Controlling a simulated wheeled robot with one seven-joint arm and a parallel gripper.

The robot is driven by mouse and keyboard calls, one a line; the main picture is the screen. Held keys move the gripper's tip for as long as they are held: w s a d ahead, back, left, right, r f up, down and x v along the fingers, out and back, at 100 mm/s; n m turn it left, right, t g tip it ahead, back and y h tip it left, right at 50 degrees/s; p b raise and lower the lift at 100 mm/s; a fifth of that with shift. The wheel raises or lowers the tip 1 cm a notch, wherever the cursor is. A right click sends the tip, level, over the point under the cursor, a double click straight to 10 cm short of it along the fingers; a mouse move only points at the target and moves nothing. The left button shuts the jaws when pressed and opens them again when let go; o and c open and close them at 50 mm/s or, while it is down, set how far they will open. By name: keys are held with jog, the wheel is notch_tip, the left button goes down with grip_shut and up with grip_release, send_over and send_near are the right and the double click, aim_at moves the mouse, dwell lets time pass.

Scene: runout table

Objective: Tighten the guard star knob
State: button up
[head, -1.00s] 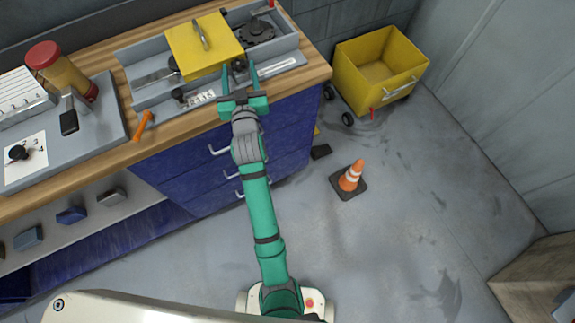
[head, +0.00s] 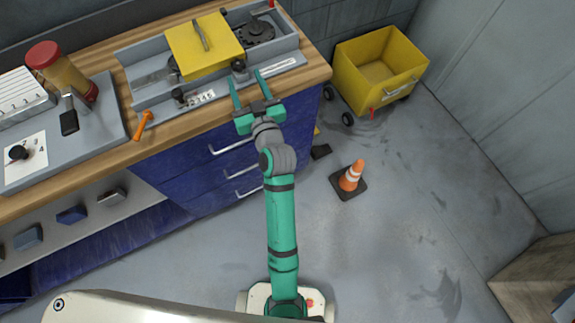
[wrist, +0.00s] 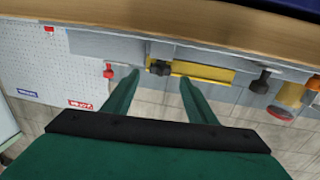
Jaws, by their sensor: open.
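The black star knob (head: 238,66) sits at the front edge of the yellow guard (head: 200,62) on the grey machine bed. My gripper (head: 246,78) is open and empty, with its two green fingers pointing at the bench. The fingertips are just short of the knob in the head view, with the knob close to the left finger's side. In the wrist view the star knob (wrist: 160,68) shows between the tips of my open gripper (wrist: 159,78), beyond them, against the yellow guard (wrist: 205,72). I see no contact between fingers and knob.
A second black knob (head: 178,94) stands by a number strip (head: 201,97) to the left. An orange-handled tool (head: 143,126) lies on the wooden bench edge. A black toothed wheel (head: 256,30) sits right of the guard. A yellow cart (head: 350,85) and a cone (head: 350,178) stand on the floor.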

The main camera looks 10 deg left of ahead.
jog(key=s+d+f+m+h, duration=0.2)
jog(key=s+d+f, duration=0.4)
jog(key=s, duration=0.3)
jog(key=s+d+f+m+g+h, duration=0.1)
jog(key=s+d+f+m+h, duration=0.2)
jog(key=s+d+f, duration=0.3)
jog(key=shift+s+d+f+h, duration=0.3)
jog(key=shift+s+d, duration=0.45)
jog(key=shift+s, duration=1.05)
